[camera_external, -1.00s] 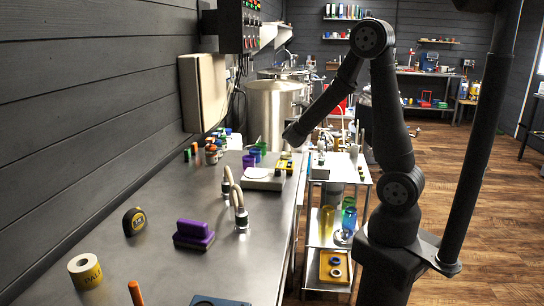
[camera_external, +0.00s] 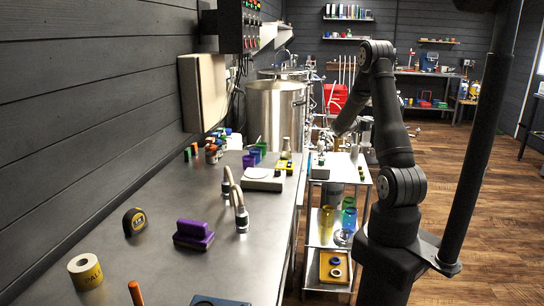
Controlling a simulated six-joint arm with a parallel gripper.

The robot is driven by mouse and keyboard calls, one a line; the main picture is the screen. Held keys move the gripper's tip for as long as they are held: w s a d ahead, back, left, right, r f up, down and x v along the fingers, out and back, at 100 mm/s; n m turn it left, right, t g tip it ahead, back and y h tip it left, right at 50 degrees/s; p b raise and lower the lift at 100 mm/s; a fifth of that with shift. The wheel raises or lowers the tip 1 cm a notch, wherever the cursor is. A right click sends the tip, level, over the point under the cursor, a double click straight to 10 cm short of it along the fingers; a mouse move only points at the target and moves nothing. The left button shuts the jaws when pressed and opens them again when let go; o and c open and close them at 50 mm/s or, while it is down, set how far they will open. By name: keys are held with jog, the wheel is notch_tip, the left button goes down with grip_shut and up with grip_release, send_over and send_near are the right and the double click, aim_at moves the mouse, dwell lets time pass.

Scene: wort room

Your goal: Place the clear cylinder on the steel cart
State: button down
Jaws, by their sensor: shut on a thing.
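The steel cart (camera_external: 345,178) stands just right of the bench, with a pale top and lower shelves. My gripper (camera_external: 325,141) is over the far part of the cart top, beyond the bench's right edge. It is small, dark and partly lost against the background. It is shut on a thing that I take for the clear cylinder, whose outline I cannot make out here. I cannot tell how high it is above the cart top or whether it touches anything.
Coloured glasses (camera_external: 327,224) stand on a lower shelf. A pale flask (camera_external: 285,149) and a white scale (camera_external: 263,180) are on the bench (camera_external: 215,265). Steel kettles stand behind.

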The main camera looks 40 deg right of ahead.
jog(key=s+d+f+m+g, duration=0.1)
jog(key=s+d+m+g, duration=0.1)
jog(key=s+d, duration=0.4)
jog(key=w+a+f, duration=0.2)
jog(key=w+f, duration=0.9)
jog(key=w, duration=0.1)
jog(key=shift+a+f, duration=0.15)
jog(key=shift+a, duration=0.1)
jog(key=shift+w+f, duration=0.1)
jog(key=c, duration=0.9)
grip_release()
jog(key=shift+c, duration=0.2)
jog(key=w+a, duration=0.2)
jog(key=a, duration=1)
